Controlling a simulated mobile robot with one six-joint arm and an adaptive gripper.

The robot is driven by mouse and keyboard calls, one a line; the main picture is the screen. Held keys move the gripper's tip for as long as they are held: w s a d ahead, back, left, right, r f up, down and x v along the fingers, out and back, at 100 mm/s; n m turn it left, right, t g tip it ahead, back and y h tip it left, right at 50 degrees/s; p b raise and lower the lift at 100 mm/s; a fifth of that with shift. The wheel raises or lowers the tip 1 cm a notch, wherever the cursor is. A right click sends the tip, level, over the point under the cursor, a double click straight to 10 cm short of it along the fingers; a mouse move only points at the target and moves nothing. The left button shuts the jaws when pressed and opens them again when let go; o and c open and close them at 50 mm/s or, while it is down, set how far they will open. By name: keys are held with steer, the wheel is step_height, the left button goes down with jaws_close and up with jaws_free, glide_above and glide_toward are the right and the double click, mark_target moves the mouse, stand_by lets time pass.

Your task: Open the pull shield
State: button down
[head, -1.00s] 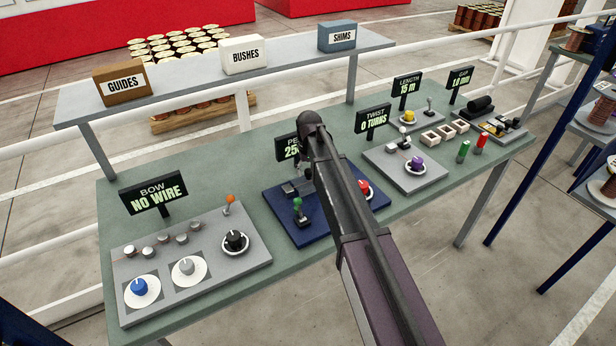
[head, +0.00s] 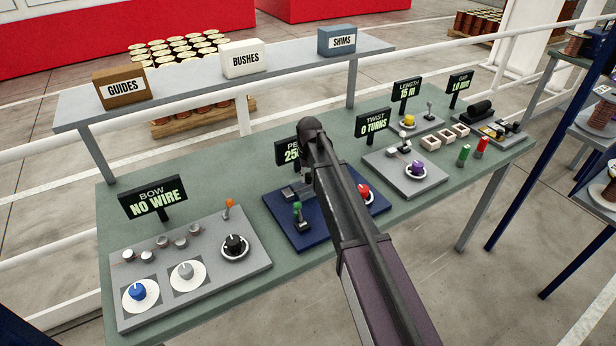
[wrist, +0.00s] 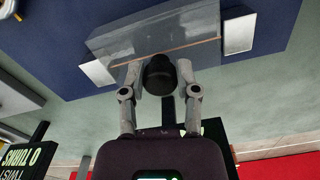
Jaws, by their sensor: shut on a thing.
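A clear box-like shield (wrist: 125,35) with a thin orange line along one edge sits over the blue board (wrist: 60,55) in the wrist view. A black knob (wrist: 159,78) is at the shield's near side. My gripper (wrist: 160,66) has its two grey fingers on either side of the knob and is shut on it. In the head view my arm covers the middle of the blue board (head: 283,220), so the knob and my fingers are mostly hidden there. A pale plate lies at each end of the shield.
A green-topped lever (head: 298,212) and a red knob (head: 364,192) stand on the blue board. The PE sign (head: 289,151) is close behind my arm. The grey BOW panel (head: 190,265) is left, the TWIST panel (head: 405,172) right. A shelf (head: 210,82) runs behind.

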steer(key=s+d, duration=0.1)
steer(key=s, duration=0.1)
steer(key=s+d, duration=0.3)
steer(key=s, duration=0.1)
steer(key=shift+s+d, duration=0.25)
steer(key=shift+s, duration=0.15)
steer(key=shift+c, duration=1.7)
jaws_free()
steer(key=shift+w, duration=0.15)
